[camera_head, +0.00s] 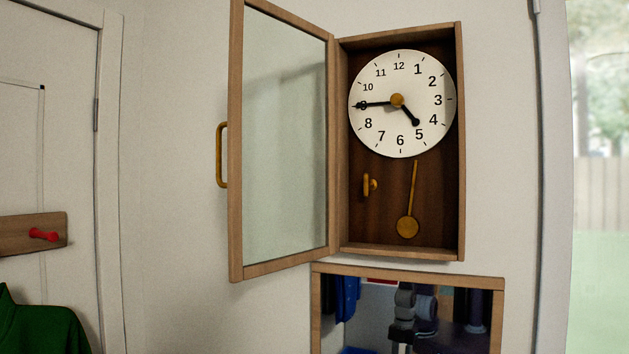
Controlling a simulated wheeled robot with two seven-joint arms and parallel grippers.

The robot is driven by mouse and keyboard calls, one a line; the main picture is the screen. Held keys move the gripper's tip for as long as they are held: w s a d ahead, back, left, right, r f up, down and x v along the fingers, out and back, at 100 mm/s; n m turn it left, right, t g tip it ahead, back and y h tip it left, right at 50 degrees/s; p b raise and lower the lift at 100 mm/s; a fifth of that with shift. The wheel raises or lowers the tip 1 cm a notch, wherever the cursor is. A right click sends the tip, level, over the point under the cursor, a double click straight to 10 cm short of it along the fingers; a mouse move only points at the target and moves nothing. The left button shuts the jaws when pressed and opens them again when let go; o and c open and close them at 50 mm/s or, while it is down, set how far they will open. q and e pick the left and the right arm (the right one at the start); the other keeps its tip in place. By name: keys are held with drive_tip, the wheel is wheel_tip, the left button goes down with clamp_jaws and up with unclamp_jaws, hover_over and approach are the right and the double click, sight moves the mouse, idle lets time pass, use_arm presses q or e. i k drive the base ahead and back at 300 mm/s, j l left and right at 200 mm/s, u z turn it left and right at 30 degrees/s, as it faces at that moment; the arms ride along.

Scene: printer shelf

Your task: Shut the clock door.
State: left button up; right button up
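The wall clock (461,200) is a brown wooden case with a white dial (420,125), a brass pendulum (407,227) and a small brass key-like piece (370,186) inside. Its glazed door (236,200) is hinged on the case's left side and stands wide open, swung out to the left. A brass handle (221,155) is on the door's far left edge. Neither of my grippers shows directly in the head view, and nothing touches the door.
A wood-framed mirror (408,275) hangs just below the clock and reflects dark and grey shapes. A coat rack with a red peg (44,235) and a green garment (40,325) are at the left. A bright window (600,180) is at the right. The space before the clock looks clear.

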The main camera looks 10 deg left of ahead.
sight(238, 273)
drive_tip(key=k+z, duration=0.2)
drive_tip(key=z, duration=0.2)
drive_tip(key=k+z, duration=0.15)
drive_tip(key=z, duration=0.25)
drive_tip(key=k+l+z, duration=0.15)
drive_tip(key=z, duration=0.25)
drive_tip(key=j+z, duration=0.1)
drive_tip(key=j, duration=1.55)
drive_tip(key=k+j, duration=0.1)
drive_tip(key=j, duration=1.5)
drive_tip(key=i+j+u, duration=0.1)
drive_tip(key=u, duration=0.15)
